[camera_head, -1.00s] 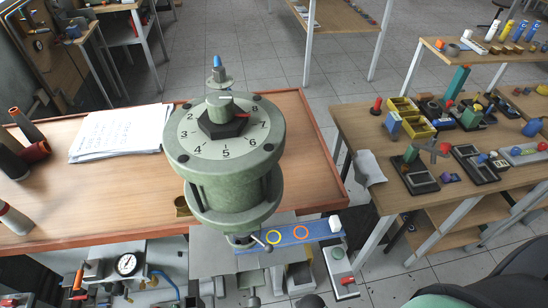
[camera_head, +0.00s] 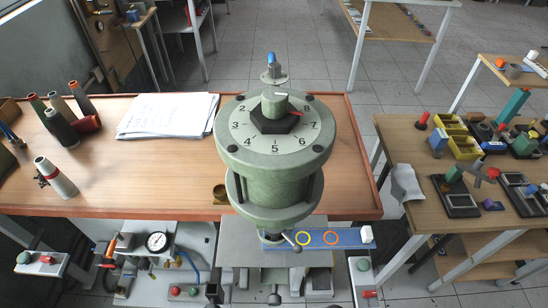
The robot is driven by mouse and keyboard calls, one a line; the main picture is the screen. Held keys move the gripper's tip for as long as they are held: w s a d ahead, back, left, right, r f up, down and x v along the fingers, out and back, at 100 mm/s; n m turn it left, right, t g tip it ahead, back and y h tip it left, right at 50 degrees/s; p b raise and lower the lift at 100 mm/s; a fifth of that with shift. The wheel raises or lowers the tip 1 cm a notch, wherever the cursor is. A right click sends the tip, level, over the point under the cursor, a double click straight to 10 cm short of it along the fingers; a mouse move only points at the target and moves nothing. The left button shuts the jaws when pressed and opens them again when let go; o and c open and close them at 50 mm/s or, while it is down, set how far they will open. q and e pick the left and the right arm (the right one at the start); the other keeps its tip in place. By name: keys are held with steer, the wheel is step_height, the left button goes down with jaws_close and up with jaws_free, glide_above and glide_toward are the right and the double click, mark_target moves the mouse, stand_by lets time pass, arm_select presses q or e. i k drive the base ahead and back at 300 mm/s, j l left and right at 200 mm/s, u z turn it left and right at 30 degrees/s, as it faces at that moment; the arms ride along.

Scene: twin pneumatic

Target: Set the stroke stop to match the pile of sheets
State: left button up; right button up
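A green cylindrical press head (camera_head: 275,190) stands at the centre behind the workbench front. Its pale dial (camera_head: 250,122) carries numbers, with 2 to 8 readable. A dark hexagonal nut with a green knob (camera_head: 274,104) sits in the dial's middle. A red pointer tip shows at the right, between 7 and 8. The pile of white sheets (camera_head: 168,115) lies on the wooden bench top to the left of the press, with faint writing on the top sheet. Neither of my grippers is in view.
A blue strip with coloured rings (camera_head: 345,238) and a gauge (camera_head: 157,242) are at the front. A parts table (camera_head: 400,135) stands at right.

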mark_target(275, 100)
steer(key=k+l+u, duration=0.15)
steer(key=k+u, duration=0.2)
steer(key=k, duration=0.2)
steer(key=k+u, duration=0.35)
steer(key=k, duration=0.2)
steer(key=k+j+u, duration=0.15)
steer(key=k+u, duration=0.2)
steer(key=k, duration=0.2)
